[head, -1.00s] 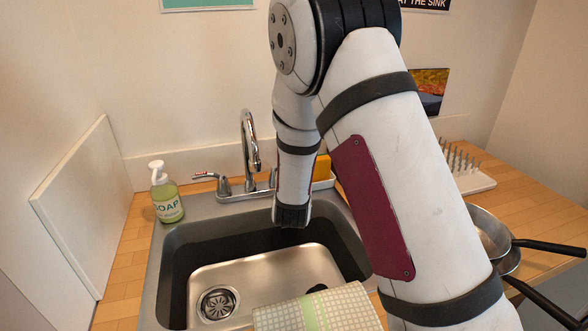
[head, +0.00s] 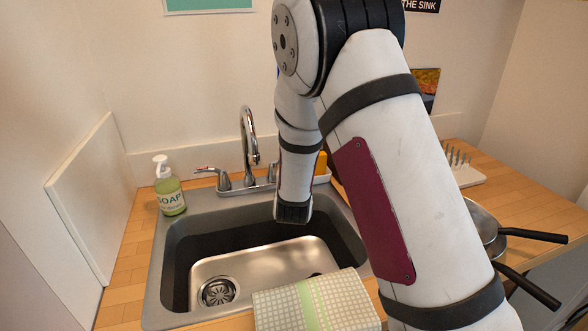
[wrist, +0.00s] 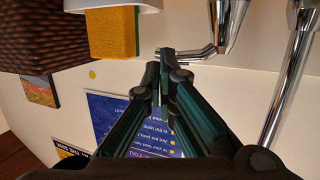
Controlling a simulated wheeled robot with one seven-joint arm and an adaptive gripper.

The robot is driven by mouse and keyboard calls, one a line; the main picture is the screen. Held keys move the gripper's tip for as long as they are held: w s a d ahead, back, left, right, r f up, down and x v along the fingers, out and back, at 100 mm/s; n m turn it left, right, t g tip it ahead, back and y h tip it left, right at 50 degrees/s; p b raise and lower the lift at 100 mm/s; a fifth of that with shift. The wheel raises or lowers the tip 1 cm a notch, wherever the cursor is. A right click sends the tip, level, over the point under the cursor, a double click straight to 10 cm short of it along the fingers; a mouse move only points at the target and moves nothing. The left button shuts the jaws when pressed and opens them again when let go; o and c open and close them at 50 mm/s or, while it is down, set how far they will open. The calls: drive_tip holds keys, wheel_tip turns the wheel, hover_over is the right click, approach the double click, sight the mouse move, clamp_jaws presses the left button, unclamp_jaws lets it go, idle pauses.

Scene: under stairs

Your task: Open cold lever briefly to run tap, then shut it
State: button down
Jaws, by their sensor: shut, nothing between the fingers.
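The chrome tap (head: 248,140) stands behind the sink, and no water shows below its spout. A lever with a red mark (head: 207,170) is on its left side. The other lever, the cold one, is hidden behind my arm in the head view. In the wrist view a chrome lever (wrist: 195,54) runs left from its base (wrist: 225,25) to just beyond my fingertips. My gripper (wrist: 160,70) is shut and empty, with its tips overlapping the lever's end in the picture. I cannot tell whether they touch it. The head view does not show my fingers.
A soap bottle (head: 169,190) stands left of the steel sink (head: 265,262). A checked towel (head: 345,300) lies at the front edge. A yellow-orange sponge (wrist: 114,32) is close to my gripper. Pans (head: 483,222) and a spiked rack (head: 465,170) are at the right.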

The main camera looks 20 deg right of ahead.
drive_tip(key=s+a+r+n+g+y, duration=0.1)
drive_tip(key=s+a+r+g+y, duration=0.15)
drive_tip(key=s, duration=0.45)
drive_tip(key=s+a+r+g+y, duration=0.1)
drive_tip(key=s+r, duration=0.3)
drive_tip(key=s, duration=0.3)
drive_tip(key=s+a+r+n+g+y, duration=0.1)
drive_tip(key=s+a+r+g+y, duration=0.15)
drive_tip(key=s, duration=0.45)
drive_tip(key=s+d+r+n+g+p, duration=0.1)
drive_tip(key=s+r+g, duration=0.1)
drive_tip(key=s, duration=1)
drive_tip(key=s+d+r+g, duration=0.2)
drive_tip(key=s, duration=1)
drive_tip(key=shift+s+r+n+g+h+p, duration=0.15)
drive_tip(key=shift+r+n+g+h+p, duration=0.15)
drive_tip(key=shift+n+g+h+p, duration=0.1)
